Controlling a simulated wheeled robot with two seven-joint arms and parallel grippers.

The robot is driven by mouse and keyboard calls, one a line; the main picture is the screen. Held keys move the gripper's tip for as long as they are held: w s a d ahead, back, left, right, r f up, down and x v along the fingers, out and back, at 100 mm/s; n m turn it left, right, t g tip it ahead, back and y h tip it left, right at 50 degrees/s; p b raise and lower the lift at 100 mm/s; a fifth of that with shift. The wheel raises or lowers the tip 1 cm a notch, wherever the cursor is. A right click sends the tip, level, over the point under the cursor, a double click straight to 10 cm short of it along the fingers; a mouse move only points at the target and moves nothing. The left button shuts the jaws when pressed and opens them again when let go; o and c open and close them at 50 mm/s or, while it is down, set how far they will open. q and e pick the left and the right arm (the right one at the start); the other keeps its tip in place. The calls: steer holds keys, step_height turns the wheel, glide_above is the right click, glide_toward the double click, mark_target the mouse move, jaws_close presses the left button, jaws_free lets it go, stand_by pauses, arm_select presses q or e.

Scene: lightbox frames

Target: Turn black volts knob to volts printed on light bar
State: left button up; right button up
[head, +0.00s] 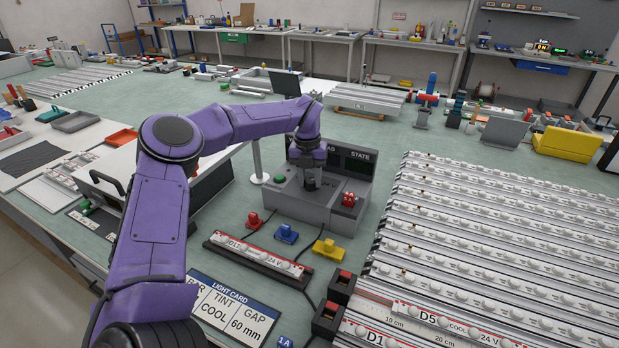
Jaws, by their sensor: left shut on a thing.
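A grey tester box (345,209) with a dark panel lettered "STATE" stands on the green table at the centre. My left gripper (310,184) points down onto its top face and is shut on the black volts knob. The fingers largely hide the knob, so I cannot read its pointer or scale. The light bar (258,255) lies in a dark holder in front of the box. Its print includes "D11" and "24 V". My right gripper is not in view.
Red (254,220), blue (286,234) and yellow (328,249) clamps stand between bar and box. A light card (235,305) lies in front. Rows of light bars (490,240) fill the right. A red part (349,199) sits on the box beside my gripper.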

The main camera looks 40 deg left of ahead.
mark_target(308, 180)
arm_select(q)
steer(key=o, duration=1)
steer(key=shift+r, duration=0.1)
steer(key=r, duration=0.3)
steer(key=r+b, duration=0.1)
steer(key=r, duration=0.6)
steer(key=shift+s+a+r, duration=0.2)
steer(key=shift+a, duration=0.05)
